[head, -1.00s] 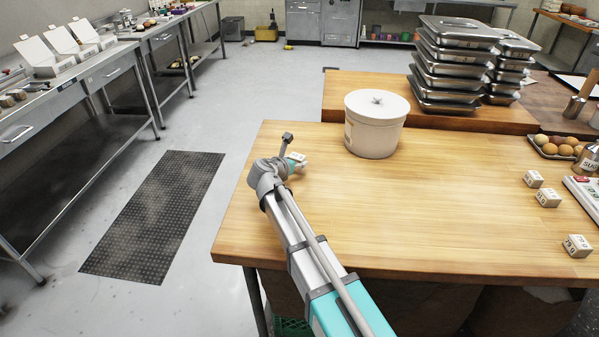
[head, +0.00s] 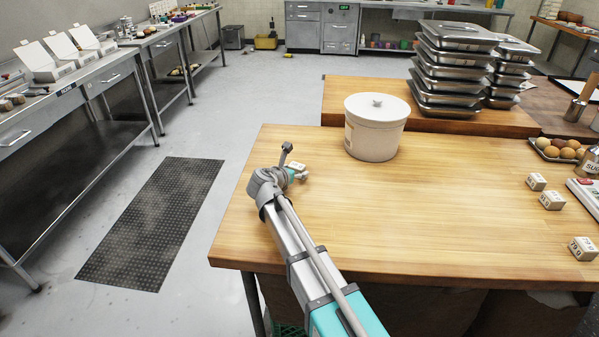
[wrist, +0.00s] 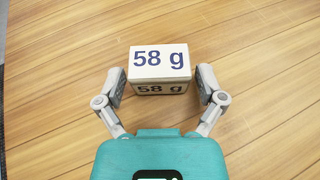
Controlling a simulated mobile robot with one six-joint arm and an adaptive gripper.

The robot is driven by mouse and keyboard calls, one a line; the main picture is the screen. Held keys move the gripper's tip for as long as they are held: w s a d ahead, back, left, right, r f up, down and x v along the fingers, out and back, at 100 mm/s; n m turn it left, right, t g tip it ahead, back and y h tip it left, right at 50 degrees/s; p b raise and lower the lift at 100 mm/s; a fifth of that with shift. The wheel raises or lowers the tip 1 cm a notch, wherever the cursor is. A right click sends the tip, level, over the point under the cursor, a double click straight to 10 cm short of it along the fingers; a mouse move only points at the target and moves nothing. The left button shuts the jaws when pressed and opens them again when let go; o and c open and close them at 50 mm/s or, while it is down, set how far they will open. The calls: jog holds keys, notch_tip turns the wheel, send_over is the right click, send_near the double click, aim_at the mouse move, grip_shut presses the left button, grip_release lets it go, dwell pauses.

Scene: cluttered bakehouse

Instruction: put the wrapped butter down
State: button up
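The wrapped butter is a small white block (wrist: 160,62) with "58 g" printed in dark letters on its top and front. In the wrist view it sits upright between my two fingers, on or very close to the wooden worktop. My gripper (wrist: 161,88) is open around it, with a narrow gap visible on each side. In the head view the block (head: 297,166) shows just beyond my gripper (head: 298,175), near the table's left side. My wrist partly hides the fingers there.
A white lidded tub (head: 372,135) stands behind and right of my gripper. Stacked metal pans (head: 452,70) stand on the raised board. Similar white blocks (head: 552,200) lie at the right, near a tray of eggs (head: 562,152). The middle of the worktop (head: 430,215) is clear.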

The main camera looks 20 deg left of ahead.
jog(key=shift+r, duration=0.15)
dwell(0.4)
jog(key=shift+s+r+p, duration=0.15)
jog(key=shift+s+p, duration=0.05)
jog(key=shift+p, duration=0.1)
jog(key=p+v, duration=0.3)
jog(key=v, duration=0.6)
jog(key=shift+s+r+p, duration=0.2)
jog(key=shift+s+p, duration=0.15)
jog(key=shift+p, duration=0.05)
jog(key=shift+v, duration=0.85)
jog(key=shift+a, duration=0.1)
